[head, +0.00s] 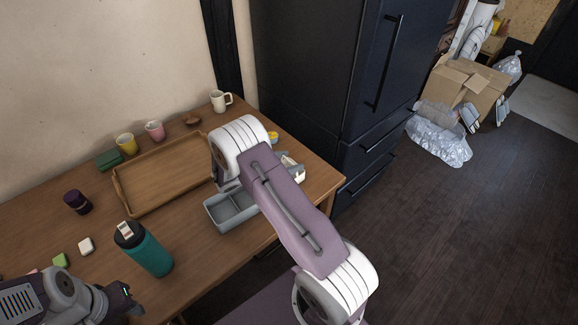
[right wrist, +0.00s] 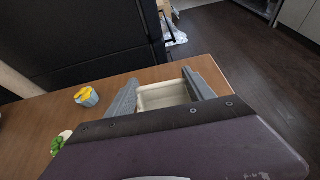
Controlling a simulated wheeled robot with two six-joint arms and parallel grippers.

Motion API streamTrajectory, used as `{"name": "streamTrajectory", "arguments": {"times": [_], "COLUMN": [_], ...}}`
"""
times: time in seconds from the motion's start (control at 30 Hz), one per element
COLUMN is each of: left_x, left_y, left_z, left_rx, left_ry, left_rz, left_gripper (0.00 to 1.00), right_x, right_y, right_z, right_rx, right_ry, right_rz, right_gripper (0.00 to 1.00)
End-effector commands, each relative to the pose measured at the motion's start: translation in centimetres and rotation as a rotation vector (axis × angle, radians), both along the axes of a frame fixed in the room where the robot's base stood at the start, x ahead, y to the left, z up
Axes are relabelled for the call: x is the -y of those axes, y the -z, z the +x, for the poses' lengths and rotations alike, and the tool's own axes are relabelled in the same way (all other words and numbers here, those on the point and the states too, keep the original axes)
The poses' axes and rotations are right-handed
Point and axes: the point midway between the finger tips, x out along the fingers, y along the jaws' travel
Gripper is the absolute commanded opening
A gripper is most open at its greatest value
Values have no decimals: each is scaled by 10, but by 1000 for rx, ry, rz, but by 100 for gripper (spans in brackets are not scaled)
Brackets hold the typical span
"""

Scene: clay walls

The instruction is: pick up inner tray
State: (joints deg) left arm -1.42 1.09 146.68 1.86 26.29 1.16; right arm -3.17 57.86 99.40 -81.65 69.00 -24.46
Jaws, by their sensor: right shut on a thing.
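The inner tray (right wrist: 165,98) is a small cream open box between the two grey fingers of my right gripper (right wrist: 160,82) in the right wrist view. The right gripper is shut on it. In the head view a pale part of the inner tray (head: 293,168) shows past my right arm, near the table's right end. A grey divided box (head: 228,225) sits just left of it, partly hidden by my arm. I cannot tell whether the tray touches the table. My left gripper (head: 128,303) is at the lower left, and its fingers are unclear.
A wooden tray (head: 150,205) lies mid-table. Mugs line the back. A yellow-topped cup (right wrist: 86,96) stands near the right gripper. A dark fridge (head: 310,70) is behind.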

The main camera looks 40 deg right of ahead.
Motion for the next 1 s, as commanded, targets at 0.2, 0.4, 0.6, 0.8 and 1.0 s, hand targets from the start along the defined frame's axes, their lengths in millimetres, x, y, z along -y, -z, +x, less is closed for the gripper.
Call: {"name": "streamTrajectory", "arguments": {"times": [0.2,0.4,0.6,0.8,1.0], "left_x": [0,0,0,0,0], "left_y": [-7,-10,-13,-14,-14], "left_z": [0,0,0,0,0], "left_rx": [0,0,0,0,0], "left_ry": [0,0,0,0,0], "left_rz": [0,0,0,0,0], "left_gripper": [36,36,36,36,36], "right_x": [0,4,8,10,10], "right_y": [-41,-66,-91,-103,-104], "right_z": [1,-49,-93,-114,-117], "right_rx": [5,-2,0,1,0], "right_ry": [0,-1,-1,0,0], "right_rz": [0,0,0,0,0], "right_gripper": [3,3,3,3,3]}}
